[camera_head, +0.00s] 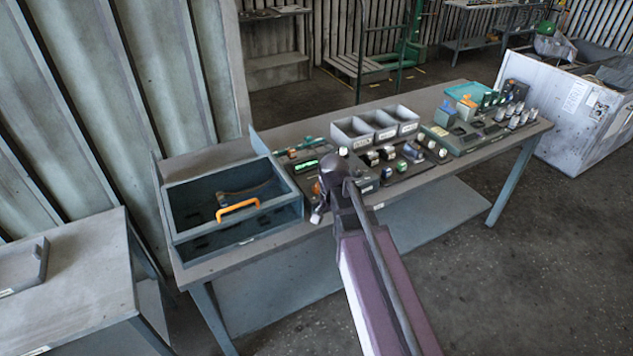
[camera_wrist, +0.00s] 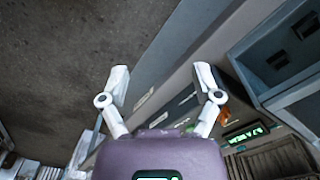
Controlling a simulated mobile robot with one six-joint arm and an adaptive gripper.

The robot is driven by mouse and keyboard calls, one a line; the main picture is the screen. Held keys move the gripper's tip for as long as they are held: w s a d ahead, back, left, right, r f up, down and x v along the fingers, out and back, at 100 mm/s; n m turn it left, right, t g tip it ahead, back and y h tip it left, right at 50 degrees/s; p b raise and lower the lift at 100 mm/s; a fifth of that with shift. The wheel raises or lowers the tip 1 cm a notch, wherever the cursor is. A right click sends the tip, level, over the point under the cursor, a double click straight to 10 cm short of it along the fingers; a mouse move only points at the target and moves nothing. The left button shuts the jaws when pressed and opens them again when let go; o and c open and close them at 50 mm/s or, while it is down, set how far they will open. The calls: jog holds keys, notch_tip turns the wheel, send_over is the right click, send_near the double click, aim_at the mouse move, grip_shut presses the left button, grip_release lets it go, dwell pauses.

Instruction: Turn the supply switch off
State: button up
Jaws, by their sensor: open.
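My gripper (camera_head: 320,212) is over the front edge of the workbench, beside the blue-grey box and the nearest control panel. In the wrist view its two pale fingers (camera_wrist: 160,78) are spread apart with nothing between them. A small orange part (camera_head: 316,188), perhaps the supply switch, shows just behind the gripper in the head view. In the wrist view an orange part (camera_wrist: 225,115) is partly hidden by the right finger, near a lit green display (camera_wrist: 245,134). I cannot read the switch's position or its label.
The blue-grey box (camera_head: 285,212) with an orange handle (camera_head: 238,208) stands left of the gripper. Grey bins (camera_head: 352,130) and several small parts line the workbench (camera_head: 205,158) to the right. A low cabinet (camera_head: 80,270) stands at the left. Open floor (camera_head: 540,250) lies at the right.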

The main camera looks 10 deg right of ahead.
aim_at(316, 184)
jog(key=w+r+m+p, duration=0.4)
jog(key=w+m, duration=0.4)
jog(key=w, duration=0.2)
jog(key=w+r+m+p, duration=0.4)
jog(key=w+m, duration=0.4)
jog(key=w, duration=0.2)
jog(key=shift+w+a+r, duration=0.25)
jog(key=shift+w+r, duration=0.05)
jog(key=shift+r, duration=0.05)
jog(key=shift+f, duration=0.1)
notch_tip(316, 184, down, 14)
jog(key=b, duration=1.3)
jog(key=shift+r+b, duration=0.2)
jog(key=shift+b, duration=0.2)
grip_shut()
